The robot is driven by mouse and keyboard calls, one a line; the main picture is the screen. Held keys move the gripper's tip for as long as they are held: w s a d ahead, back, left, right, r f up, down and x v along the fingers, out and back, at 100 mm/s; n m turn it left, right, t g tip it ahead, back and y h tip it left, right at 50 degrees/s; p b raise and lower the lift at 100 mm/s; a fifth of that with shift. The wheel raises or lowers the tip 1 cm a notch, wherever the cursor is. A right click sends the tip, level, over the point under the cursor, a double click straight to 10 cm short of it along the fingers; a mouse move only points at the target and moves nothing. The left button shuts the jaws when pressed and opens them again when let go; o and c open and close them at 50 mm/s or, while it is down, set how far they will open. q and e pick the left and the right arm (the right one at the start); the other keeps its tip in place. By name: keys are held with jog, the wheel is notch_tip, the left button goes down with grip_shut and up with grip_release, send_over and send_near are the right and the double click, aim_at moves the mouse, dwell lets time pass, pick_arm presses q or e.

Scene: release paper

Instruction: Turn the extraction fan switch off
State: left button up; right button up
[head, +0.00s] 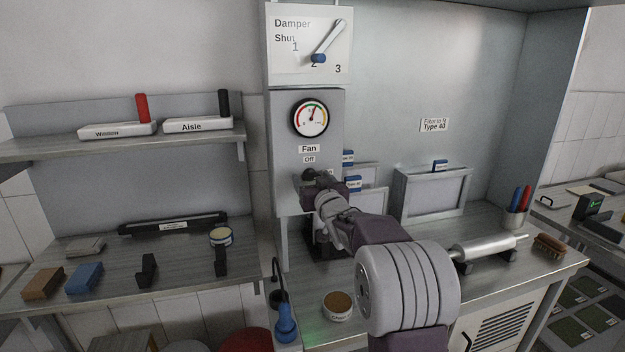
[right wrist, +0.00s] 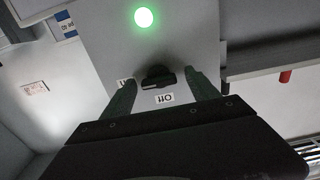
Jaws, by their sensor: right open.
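The fan switch, a black knob (head: 308,174), is on the grey panel (head: 280,150) under the Fan label (head: 309,149) and Off label (head: 309,159). My right gripper (head: 320,183) is in front of the panel and partly hides the knob. In the right wrist view, which is upside down, the knob (right wrist: 157,76) lies between the two open fingers (right wrist: 162,84), with no clear contact. A green light (right wrist: 144,17) glows on the panel beyond the knob; my gripper hides it in the head view. A second label is mostly hidden. My left gripper is not in view.
A round gauge (head: 310,117) and a damper lever (head: 328,42) are above the switch. Framed filters (head: 433,192) stand to the right. A blue-handled tool (head: 286,322) and a round tin (head: 338,306) are below. A shelf (head: 200,142) projects to the left.

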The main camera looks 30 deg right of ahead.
jog(key=shift+s+d, duration=0.1)
jog(key=c, duration=1.4)
jog(key=shift+o, duration=0.2)
jog(key=n+b, duration=0.6)
jog(key=n, duration=0.2)
jog(key=shift+f, duration=0.15)
jog(key=n+b, duration=0.2)
jog(key=n, duration=0.2)
jog(key=shift+n, duration=0.4)
jog(key=n+b, duration=0.1)
jog(key=n, duration=0.4)
jog(key=shift+n, duration=0.3)
